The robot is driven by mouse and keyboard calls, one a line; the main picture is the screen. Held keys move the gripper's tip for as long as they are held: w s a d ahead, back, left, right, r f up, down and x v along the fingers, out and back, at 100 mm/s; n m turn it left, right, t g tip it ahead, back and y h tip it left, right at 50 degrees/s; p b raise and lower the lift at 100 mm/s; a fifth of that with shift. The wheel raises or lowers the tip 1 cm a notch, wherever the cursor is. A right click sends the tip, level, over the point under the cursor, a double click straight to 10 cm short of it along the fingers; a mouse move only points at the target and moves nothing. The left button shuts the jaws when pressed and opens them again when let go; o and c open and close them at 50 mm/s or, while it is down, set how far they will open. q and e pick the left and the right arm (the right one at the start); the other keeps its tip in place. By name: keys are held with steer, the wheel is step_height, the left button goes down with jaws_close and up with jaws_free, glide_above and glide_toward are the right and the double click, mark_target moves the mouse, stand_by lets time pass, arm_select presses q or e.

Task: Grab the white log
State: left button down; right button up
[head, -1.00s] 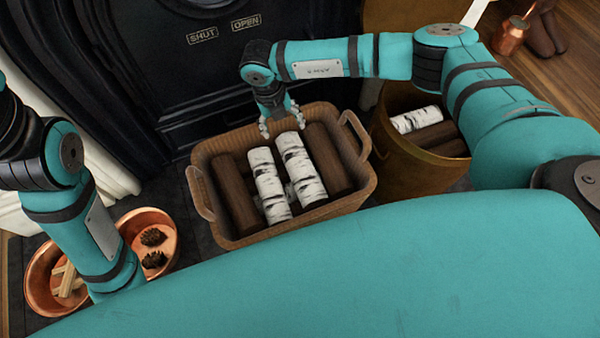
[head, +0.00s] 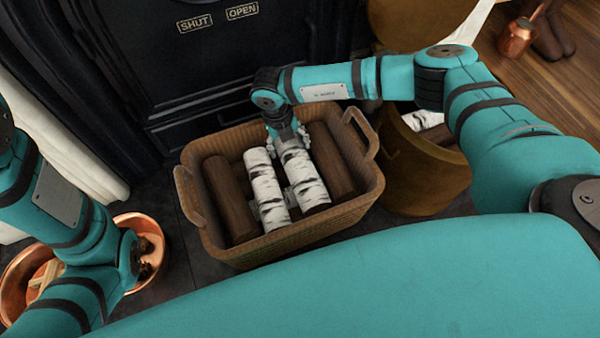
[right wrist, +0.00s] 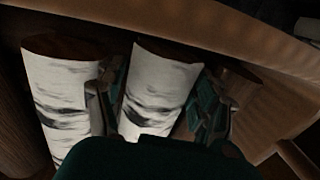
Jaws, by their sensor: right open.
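Two white birch logs lie side by side, leaning in a wicker basket (head: 300,238): a left one (head: 266,190) and a right one (head: 303,178). My right gripper (head: 289,140) is open at the far end of the right white log. In the right wrist view, the fingers of this gripper (right wrist: 155,105) stand on either side of that log (right wrist: 160,80). The left finger is in the gap between it and the other white log (right wrist: 58,85). Contact cannot be told. My left gripper is out of view.
Brown logs lie left (head: 230,200) and right (head: 333,160) of the white pair. A brass bucket (head: 425,180) with logs stands right of the basket. Copper bowls (head: 20,270) are at lower left. A black stove front (head: 170,75) rises behind the basket.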

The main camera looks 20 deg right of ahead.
steer(key=c, duration=1.3)
